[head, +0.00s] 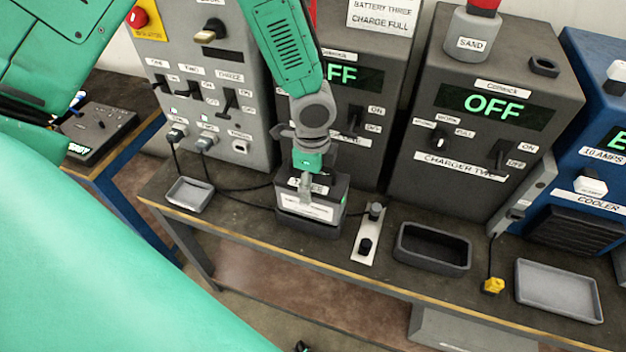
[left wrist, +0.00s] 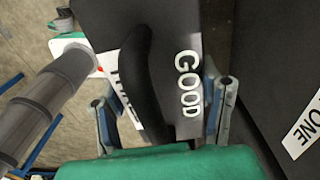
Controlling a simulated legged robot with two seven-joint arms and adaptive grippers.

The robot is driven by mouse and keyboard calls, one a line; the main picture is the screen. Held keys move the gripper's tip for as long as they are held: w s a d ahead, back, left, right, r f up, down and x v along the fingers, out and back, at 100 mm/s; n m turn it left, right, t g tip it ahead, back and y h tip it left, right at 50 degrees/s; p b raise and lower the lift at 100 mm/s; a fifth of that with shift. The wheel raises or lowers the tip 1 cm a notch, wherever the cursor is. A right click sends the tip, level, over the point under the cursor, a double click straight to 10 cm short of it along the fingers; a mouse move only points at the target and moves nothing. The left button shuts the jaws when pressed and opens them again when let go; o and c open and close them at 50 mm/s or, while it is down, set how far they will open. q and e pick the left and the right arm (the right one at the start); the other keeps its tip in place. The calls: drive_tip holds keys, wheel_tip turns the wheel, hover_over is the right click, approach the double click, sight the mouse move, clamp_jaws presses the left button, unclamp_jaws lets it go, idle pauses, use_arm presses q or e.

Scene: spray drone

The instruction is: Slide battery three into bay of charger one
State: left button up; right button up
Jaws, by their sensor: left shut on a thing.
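Battery three (head: 338,190) is a dark box with white labels and a small green light on its side. It stands upright in front of charger one (head: 356,112), at the dark tray-like bay (head: 308,223). My arm and the battery hide much of the bay, so I cannot tell how deep it sits. My left gripper (head: 307,183) comes down from above and is shut on the battery's handle. In the left wrist view the black handle (left wrist: 146,75) lies between the fingers (left wrist: 162,112), beside a GOOD label (left wrist: 188,85). My right gripper is not in view.
A second charger (head: 490,120) reading OFF stands to the right, with an empty dark bay (head: 432,248) before it. A small grey tray (head: 188,194) and cables lie left.

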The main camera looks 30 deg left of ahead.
use_arm(q)
drive_tip(key=shift+w+a+r, duration=0.1)
drive_tip(key=shift+a, duration=0.05)
idle(0.3)
drive_tip(key=shift+p, duration=0.7)
idle(0.8)
drive_tip(key=shift+f+b, duration=1.8)
drive_tip(key=shift+f, duration=1)
idle(0.4)
drive_tip(key=o, duration=1.5)
drive_tip(key=shift+o, duration=1.3)
drive_tip(key=shift+s, duration=0.2)
drive_tip(key=shift+w+r, duration=0.1)
drive_tip(key=shift+r, duration=0.25)
wheel_tip(320, 180, up, 10)
drive_tip(key=shift+w+r, duration=0.1)
drive_tip(key=shift+r, duration=0.55)
